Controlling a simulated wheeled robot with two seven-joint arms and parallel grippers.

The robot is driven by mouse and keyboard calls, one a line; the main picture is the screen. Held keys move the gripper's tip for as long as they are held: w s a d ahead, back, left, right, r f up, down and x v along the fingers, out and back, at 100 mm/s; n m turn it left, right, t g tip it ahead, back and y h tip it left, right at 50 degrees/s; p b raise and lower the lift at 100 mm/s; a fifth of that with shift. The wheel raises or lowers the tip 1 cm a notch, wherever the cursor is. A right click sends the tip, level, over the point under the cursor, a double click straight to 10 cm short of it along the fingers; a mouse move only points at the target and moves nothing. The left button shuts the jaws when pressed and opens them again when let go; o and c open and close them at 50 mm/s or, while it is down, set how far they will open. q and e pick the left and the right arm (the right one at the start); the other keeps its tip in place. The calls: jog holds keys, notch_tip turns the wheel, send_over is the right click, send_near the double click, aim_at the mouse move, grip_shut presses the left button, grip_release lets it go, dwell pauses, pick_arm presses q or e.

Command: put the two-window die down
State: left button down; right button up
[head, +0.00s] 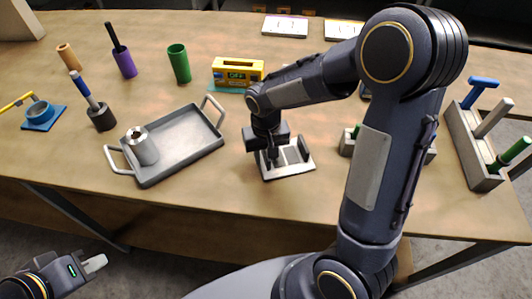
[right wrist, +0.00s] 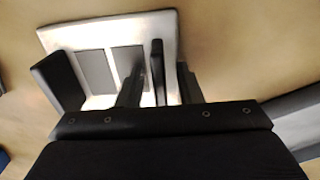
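The two-window die is a pale metal plate with two grey windows and two dark upright ribs, seen in the right wrist view (right wrist: 155,22). In the head view the die (head: 299,169) appears to lie flat on the table, right of the tray, partly hidden by my right arm. My right gripper (right wrist: 160,75) has its fingers on either side of one rib, with a visible gap between rib and right finger. It also shows in the head view (head: 273,156). My left gripper (head: 96,264) is off the table's front edge at lower left, holding nothing visible; its finger gap is unclear.
A grey tray (head: 182,167) with a metal cylinder (head: 141,146) stands left of the die. A yellow box (head: 238,70) is behind. A grey rack (head: 472,150) stands at right, and a grey block (head: 347,147) is partly behind my right arm. Table before the die is clear.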

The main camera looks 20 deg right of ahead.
notch_tip(320, 180, up, 11)
jog(key=shift+f+p, duration=0.1)
jog(key=shift+p, duration=0.25)
jog(key=s+r+t+y, duration=0.1)
jog(key=s+t+y, duration=0.1)
jog(key=s, duration=0.7)
jog(key=s+d+r+t+y, duration=0.1)
jog(key=s+t, duration=0.2)
jog(key=s, duration=0.5)
jog(key=shift+s+r+t+y, duration=0.3)
jog(key=shift+s+r+y, duration=0.1)
